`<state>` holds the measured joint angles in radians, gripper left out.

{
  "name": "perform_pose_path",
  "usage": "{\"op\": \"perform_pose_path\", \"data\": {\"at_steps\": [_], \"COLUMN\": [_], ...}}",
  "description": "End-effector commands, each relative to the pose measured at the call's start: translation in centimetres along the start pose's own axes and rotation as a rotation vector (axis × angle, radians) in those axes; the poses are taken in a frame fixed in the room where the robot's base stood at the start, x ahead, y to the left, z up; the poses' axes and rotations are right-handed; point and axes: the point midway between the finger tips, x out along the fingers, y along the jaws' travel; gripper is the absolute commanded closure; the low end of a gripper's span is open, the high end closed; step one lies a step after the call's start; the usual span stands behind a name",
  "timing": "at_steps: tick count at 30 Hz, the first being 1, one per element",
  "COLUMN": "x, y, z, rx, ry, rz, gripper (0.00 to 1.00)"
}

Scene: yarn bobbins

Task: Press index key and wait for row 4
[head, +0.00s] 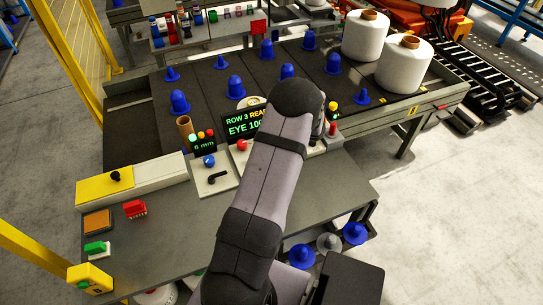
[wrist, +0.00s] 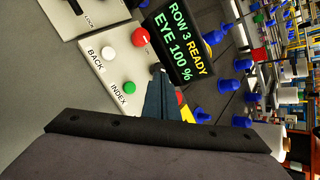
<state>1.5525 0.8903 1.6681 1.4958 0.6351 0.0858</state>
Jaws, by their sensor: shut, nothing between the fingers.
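The green index key (wrist: 129,88), beside the word INDEX, is on a pale panel (wrist: 90,70) in the wrist view. A white BACK key (wrist: 109,53) and a larger red button (wrist: 139,38) share that panel. The display (wrist: 181,40) reads ROW 3 READY, EYE 100 %; it is partly covered by my arm in the head view (head: 242,122). My gripper (wrist: 158,70) is shut and empty, its tips to the right of the green key in the wrist view. I cannot tell its height above the panel. The arm hides the gripper and green key in the head view.
Blue cone-shaped pegs (head: 235,88) stand in rows on the dark table behind the display. Two white bobbins (head: 405,65) stand at its right. A panel with a black lever (head: 218,177) lies left of the keys. The grey bench (head: 160,245) has free room in front.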

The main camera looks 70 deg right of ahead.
Motion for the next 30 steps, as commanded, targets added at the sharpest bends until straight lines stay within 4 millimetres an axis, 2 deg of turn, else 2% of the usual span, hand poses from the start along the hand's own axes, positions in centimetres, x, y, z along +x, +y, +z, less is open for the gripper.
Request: {"op": "perform_pose_path", "data": {"at_steps": [21,30], "x": [5.3,5.9], "y": [3.8,4.3], "z": [-3.8,-4.3], "rx": [0.000,0.000], "ry": [0.000,0.000], "rz": [0.000,0.000], "gripper": [1.00,1.00]}}
